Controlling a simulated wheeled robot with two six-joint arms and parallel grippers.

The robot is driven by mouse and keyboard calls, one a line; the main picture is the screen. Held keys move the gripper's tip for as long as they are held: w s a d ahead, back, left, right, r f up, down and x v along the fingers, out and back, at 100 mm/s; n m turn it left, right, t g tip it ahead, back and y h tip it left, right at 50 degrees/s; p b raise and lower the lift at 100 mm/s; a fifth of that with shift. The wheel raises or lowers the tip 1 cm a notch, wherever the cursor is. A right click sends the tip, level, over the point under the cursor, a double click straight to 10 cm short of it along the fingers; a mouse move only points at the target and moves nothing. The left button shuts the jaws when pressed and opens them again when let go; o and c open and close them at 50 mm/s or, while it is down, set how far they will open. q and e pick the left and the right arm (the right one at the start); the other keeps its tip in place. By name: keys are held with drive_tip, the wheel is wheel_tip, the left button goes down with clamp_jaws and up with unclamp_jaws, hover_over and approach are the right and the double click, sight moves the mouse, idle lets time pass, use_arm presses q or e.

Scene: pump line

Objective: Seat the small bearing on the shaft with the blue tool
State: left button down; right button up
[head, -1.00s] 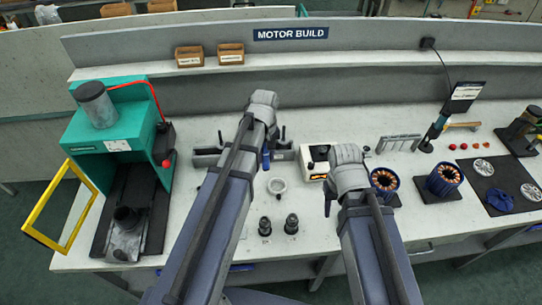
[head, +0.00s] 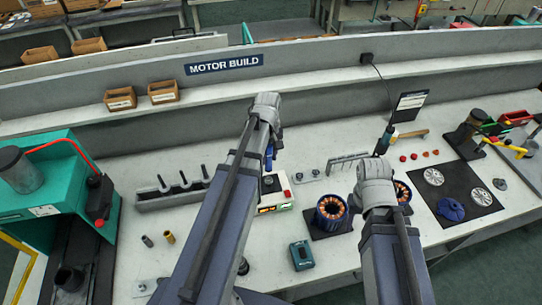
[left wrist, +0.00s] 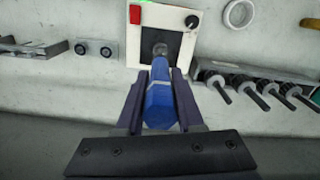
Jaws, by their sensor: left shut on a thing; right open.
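My left gripper (left wrist: 160,85) is shut on the blue tool (left wrist: 160,103). In the head view the tool (head: 269,156) shows just beside my left wrist. In the left wrist view its tip lies over the dark plate of a white box with a red button (left wrist: 134,14). A small round grey piece (left wrist: 160,50) is at the tip; I cannot tell whether it is the bearing. Two small dark-centred rings (left wrist: 106,51) sit beside the box. Several dark shafts (left wrist: 265,85) stand in a rack. My right gripper (head: 376,185) is open, near the copper-wound stators, its fingers mostly hidden.
The rack (head: 150,203) is left of the white box (head: 276,205). A stator (head: 331,212) and a teal device (head: 301,255) are to the right. A green press (head: 40,190) stands at the far left. A white ring (left wrist: 238,14) lies near the box. The front middle is partly hidden by my arms.

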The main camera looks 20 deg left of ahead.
sight(269, 146)
use_arm(q)
drive_tip(key=shift+f+b, duration=2.15)
drive_tip(key=shift+f, duration=0.1)
drive_tip(key=shift+f+b, duration=0.85)
drive_tip(key=shift+b, duration=0.05)
drive_tip(key=shift+r, duration=0.1)
idle(0.4)
drive_tip(key=shift+r+p, duration=1.95)
drive_tip(key=shift+p, duration=0.1)
wheel_tip(269, 146, up, 10)
drive_tip(key=p, duration=1)
drive_tip(key=shift+f, duration=0.1)
drive_tip(key=shift+a, duration=0.1)
